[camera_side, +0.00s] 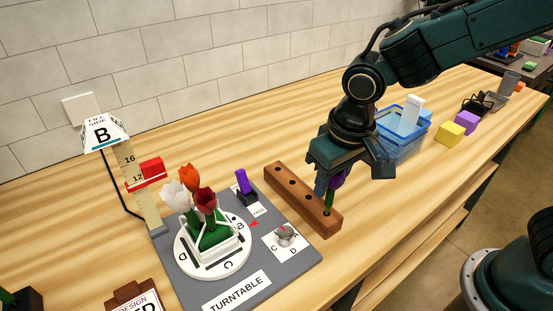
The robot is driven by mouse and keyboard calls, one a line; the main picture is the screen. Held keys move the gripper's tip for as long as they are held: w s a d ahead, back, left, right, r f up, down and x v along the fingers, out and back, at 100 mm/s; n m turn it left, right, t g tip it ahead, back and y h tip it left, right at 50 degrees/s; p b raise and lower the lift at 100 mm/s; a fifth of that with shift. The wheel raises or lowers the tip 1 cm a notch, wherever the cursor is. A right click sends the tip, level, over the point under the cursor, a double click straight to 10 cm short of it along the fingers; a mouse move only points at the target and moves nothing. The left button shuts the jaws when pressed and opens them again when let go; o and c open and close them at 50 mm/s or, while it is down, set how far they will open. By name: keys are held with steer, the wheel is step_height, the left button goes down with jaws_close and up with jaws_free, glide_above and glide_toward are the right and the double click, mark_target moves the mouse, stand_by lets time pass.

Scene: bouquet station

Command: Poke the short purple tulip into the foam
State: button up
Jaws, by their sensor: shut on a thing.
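The purple tulip (337,181) is between the fingers of my gripper (330,184), which is shut on it. Its green stem (329,201) points down at the near right end of the wooden block, and I cannot tell whether its lower end is in a hole. The green foam (206,241) sits in a white planter (219,252) on the round turntable, left of my gripper. White (172,194), orange (189,176) and red (206,197) tulips stand in the foam and hide part of it.
The brown wooden block (286,199) has several holes. A height gauge (137,182) with a red slider stands left. A blue bin (405,144) is behind my gripper.

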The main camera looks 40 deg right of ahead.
steer(key=shift+f, duration=0.65)
stand_by(1.4)
stand_by(0.5)
steer(key=o, duration=0.7)
steer(key=shift+o, duration=0.2)
steer(key=shift+r, duration=0.35)
steer(key=shift+s+r, duration=0.1)
steer(key=shift+r, duration=0.25)
steer(key=shift+r, duration=0.35)
steer(key=shift+s+r, duration=0.1)
steer(key=shift+r, duration=0.25)
steer(key=shift+r, duration=0.3)
